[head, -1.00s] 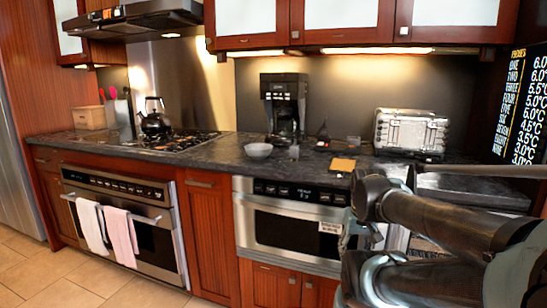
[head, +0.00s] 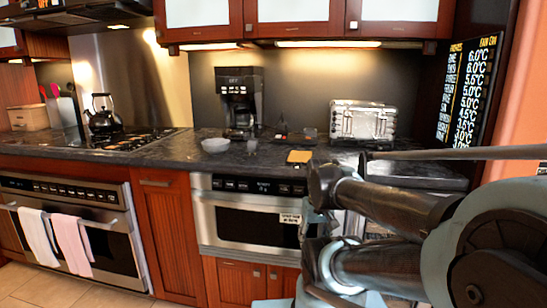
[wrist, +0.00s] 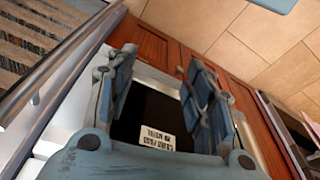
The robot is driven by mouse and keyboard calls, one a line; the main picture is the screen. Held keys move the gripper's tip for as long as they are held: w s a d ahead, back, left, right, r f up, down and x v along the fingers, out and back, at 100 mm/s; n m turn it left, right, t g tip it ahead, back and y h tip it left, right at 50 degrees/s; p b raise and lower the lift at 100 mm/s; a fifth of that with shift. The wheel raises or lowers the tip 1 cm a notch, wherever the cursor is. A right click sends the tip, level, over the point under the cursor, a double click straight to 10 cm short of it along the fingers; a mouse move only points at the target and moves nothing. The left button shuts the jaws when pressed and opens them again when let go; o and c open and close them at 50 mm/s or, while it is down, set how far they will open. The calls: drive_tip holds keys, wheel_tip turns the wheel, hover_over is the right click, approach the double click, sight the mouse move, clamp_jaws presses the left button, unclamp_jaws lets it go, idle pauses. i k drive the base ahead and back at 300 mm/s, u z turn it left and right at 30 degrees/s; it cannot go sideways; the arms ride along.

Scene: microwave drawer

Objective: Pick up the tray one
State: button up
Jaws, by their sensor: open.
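I cannot make out a tray marked "one" in either view. A stainless microwave drawer (head: 247,221) with a dark window sits under the counter in the head view. A white printed label is stuck at the window's right side (head: 289,218), and the label also shows in the wrist view (wrist: 155,141). My gripper (wrist: 160,60) is open and empty in the wrist view, its two fingers apart on either side of the drawer's dark front. In the head view my arm hides the area right of the drawer.
A black sign (head: 466,95) with temperatures stands right. An oven with towels (head: 70,240) is left.

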sight(299, 158)
drive_tip(key=k, duration=1.15)
drive_tip(key=z, duration=0.1)
drive_tip(key=i, duration=0.75)
drive_tip(key=z, duration=0.35)
